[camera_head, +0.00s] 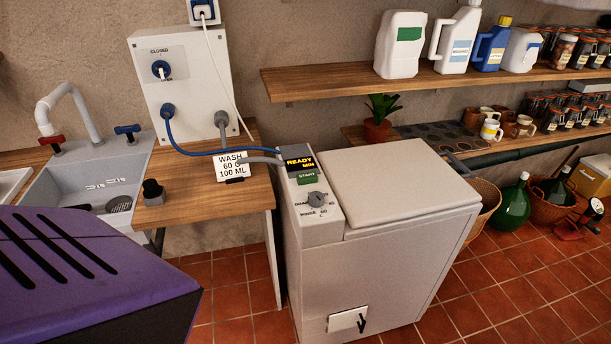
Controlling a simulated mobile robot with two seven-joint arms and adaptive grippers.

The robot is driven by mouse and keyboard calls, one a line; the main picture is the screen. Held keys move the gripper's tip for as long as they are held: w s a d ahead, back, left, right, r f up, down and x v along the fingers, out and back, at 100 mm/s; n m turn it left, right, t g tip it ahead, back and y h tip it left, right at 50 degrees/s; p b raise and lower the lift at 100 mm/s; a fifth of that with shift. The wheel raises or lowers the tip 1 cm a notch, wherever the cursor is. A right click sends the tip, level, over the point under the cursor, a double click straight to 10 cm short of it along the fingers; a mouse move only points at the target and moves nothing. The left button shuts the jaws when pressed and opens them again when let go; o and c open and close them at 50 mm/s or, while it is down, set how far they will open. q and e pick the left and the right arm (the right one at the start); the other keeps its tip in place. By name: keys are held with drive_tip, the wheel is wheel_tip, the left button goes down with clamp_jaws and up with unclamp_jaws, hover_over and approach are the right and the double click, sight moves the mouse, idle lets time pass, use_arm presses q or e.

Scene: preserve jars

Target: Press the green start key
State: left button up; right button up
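The green start key (307,177) is on the control panel (317,231) at the top left of the white washing machine (381,263). It is marked START and lies just below a dark display (300,164) that reads READY in yellow. A grey dial (317,199) sits below the key on the same panel. The machine's lid (395,183) is closed. Neither of my grippers is in view, and nothing covers the key.
A sign (231,167) reading WASH 60 100 ML stands on the wooden counter (205,194) left of the machine. Blue and grey hoses run from the wall box (188,90) towards the machine. A shelf (340,80) with jugs hangs behind. Tiled floor (235,300) shows in front.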

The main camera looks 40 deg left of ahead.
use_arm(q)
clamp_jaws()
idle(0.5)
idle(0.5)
